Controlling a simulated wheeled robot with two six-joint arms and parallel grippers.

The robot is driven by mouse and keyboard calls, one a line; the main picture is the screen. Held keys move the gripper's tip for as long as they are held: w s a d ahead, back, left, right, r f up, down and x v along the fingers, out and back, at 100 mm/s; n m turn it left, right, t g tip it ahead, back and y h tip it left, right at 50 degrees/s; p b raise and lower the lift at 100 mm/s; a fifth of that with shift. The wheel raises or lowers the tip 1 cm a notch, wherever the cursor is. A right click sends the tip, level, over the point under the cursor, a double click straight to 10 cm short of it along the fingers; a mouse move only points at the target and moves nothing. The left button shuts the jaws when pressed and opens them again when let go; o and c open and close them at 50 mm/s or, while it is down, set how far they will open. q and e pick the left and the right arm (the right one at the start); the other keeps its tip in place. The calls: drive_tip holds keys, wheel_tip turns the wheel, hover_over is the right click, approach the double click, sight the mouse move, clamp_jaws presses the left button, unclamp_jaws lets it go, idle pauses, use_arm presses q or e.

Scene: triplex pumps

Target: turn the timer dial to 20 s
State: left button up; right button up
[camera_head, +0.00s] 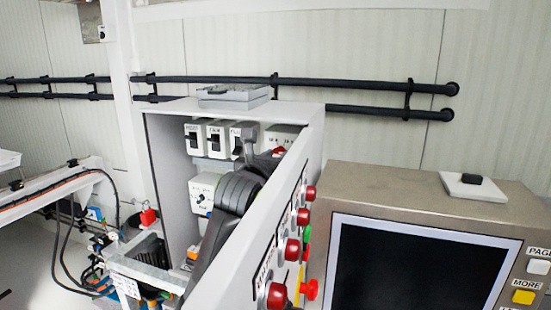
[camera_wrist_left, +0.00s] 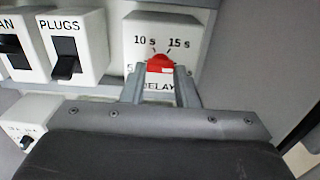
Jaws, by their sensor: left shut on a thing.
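The timer is a white box (camera_wrist_left: 132,28) marked 10 s, 15 s and DELAY, with a red dial (camera_wrist_left: 160,63) on its front. In the head view the timer box (camera_head: 284,131) sits at the right end of the row inside the open grey cabinet, and a bit of the red dial (camera_head: 279,150) shows. My left gripper (camera_wrist_left: 161,74) is shut on the red dial, one finger on each side. In the head view my left gripper (camera_head: 267,154) reaches into the cabinet. The fingers hide the lower scale marks, and I cannot tell where the dial points. My right gripper is not in view.
Switches, one labelled PLUGS (camera_wrist_left: 75,45), stand left of the timer. The cabinet's open door (camera_head: 262,232) carries red knobs (camera_head: 293,250) on its outer face, close to my arm. A screen panel (camera_head: 420,265) stands to the right. A grey cabinet wall is close on the timer's right.

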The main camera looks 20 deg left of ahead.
use_arm(q)
drive_tip(key=shift+f, duration=0.2)
drive_tip(key=o, duration=0.8)
drive_tip(key=shift+c, duration=0.2)
drive_tip(key=shift+o, duration=1.2)
drive_tip(key=shift+r, duration=0.1)
drive_tip(key=shift+s, duration=0.1)
drive_tip(key=s+b, duration=0.6)
drive_tip(key=s, duration=1.1)
drive_tip(key=shift+s+a, duration=0.15)
drive_tip(key=shift+a, duration=0.1)
